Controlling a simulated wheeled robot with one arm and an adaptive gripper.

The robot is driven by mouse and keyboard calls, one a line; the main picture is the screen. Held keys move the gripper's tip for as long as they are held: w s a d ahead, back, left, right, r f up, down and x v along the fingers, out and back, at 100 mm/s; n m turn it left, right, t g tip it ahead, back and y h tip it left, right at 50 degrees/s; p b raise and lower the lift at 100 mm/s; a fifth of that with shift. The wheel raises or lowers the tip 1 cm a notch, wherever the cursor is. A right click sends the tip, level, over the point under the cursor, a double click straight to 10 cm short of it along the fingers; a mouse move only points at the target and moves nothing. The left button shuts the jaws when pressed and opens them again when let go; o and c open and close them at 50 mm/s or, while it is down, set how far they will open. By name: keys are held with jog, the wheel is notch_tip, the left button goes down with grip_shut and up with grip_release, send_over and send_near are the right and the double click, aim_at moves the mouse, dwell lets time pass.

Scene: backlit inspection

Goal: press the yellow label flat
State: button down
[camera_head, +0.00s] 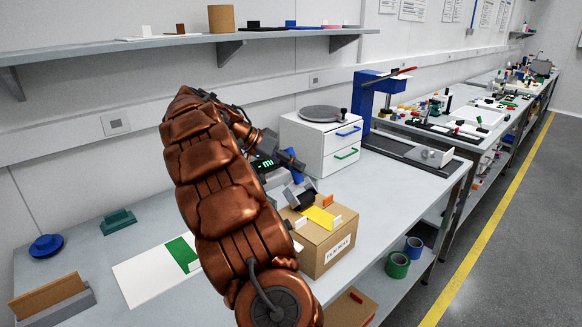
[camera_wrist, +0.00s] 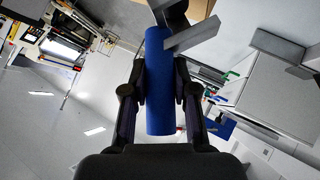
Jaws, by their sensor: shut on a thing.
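The yellow label (camera_head: 318,217) lies on the top of a cardboard box (camera_head: 322,256) on the bench, with small orange and white pieces beside it. My gripper (camera_wrist: 160,95) is shut on the blue handle (camera_wrist: 158,75) of a tool, one finger on each side. Grey bars (camera_wrist: 192,36) show at the handle's far end. In the head view, the blue handle (camera_head: 294,178) and a dark grey end part (camera_head: 298,195) show just above the box's back left. My arm hides the box's left side, and I cannot tell whether the tool touches the label.
A white drawer unit (camera_head: 315,140) with a round grey plate on top stands behind the box. A blue stand (camera_head: 366,95) is at its right. A white sheet with a green patch (camera_head: 182,254) lies left of my arm. The bench right of the box is clear.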

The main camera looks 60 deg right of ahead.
jog(key=shift+s+a+b, duration=0.2)
jog(key=shift+s+b, duration=0.5)
jog(key=shift+s, duration=0.05)
jog(key=shift+s+a+b, duration=0.15)
jog(key=shift+s+b, duration=0.55)
dwell(0.8)
jog(key=shift+s+a+f+b, duration=0.15)
jog(key=shift+s+a+b, duration=0.05)
jog(key=shift+s+b, duration=0.6)
dwell(0.5)
jog(key=shift+s+a+r+b, duration=0.1)
jog(key=shift+s+b, duration=0.3)
jog(key=shift+s, duration=0.1)
jog(key=shift+s+a+r+b, duration=0.1)
jog(key=shift+s+b, duration=0.25)
jog(key=shift+s, duration=0.1)
dwell(0.5)
jog(key=shift+s+a+f+b, duration=0.2)
jog(key=shift+s+b, duration=0.35)
jog(key=shift+s, duration=0.05)
dwell(0.6)
notch_tip(320, 180, up, 8)
jog(key=w+p, duration=0.2)
jog(key=p, duration=0.2)
jog(key=shift+d+p, duration=0.3)
dwell(0.4)
jog(key=shift+r, duration=0.1)
